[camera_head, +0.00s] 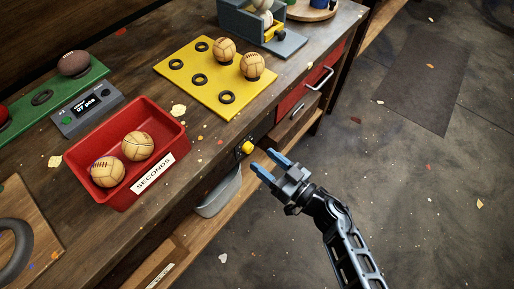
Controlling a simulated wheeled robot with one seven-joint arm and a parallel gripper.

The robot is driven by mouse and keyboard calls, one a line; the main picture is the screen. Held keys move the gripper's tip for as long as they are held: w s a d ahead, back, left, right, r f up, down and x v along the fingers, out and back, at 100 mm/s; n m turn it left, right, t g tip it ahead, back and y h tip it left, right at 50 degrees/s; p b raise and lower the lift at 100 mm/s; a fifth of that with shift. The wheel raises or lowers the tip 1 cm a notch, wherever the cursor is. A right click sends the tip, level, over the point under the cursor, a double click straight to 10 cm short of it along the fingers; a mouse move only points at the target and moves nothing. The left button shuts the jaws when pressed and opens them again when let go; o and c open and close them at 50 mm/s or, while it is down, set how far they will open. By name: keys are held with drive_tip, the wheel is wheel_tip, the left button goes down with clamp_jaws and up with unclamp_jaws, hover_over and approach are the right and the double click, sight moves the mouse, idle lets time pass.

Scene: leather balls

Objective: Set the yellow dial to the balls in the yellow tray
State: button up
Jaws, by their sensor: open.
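The yellow dial (247,147) is a small knob on the front face of the bench; its setting is too small to read. The yellow tray (183,92) lies flat on the bench top. It bears two tan leather balls, one (224,50) at the back and one (252,66) at the right corner; several black rings on it are empty. My gripper (262,158) is open and empty, with its blue fingers pointing at the dial from the front right. A small gap seems to separate the fingertips from the dial, though contact is hard to judge.
A red SECONDS bin (174,131) holds two tan balls. A grey display box (87,111) stands beside a green tray (60,93) with a brown ball (74,63). A grey bin (219,193) sits below the dial. A drawer handle (319,78) juts out rightward.

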sight(251, 150)
drive_tip(key=shift+x, duration=2.25)
drive_tip(key=c, duration=1.1)
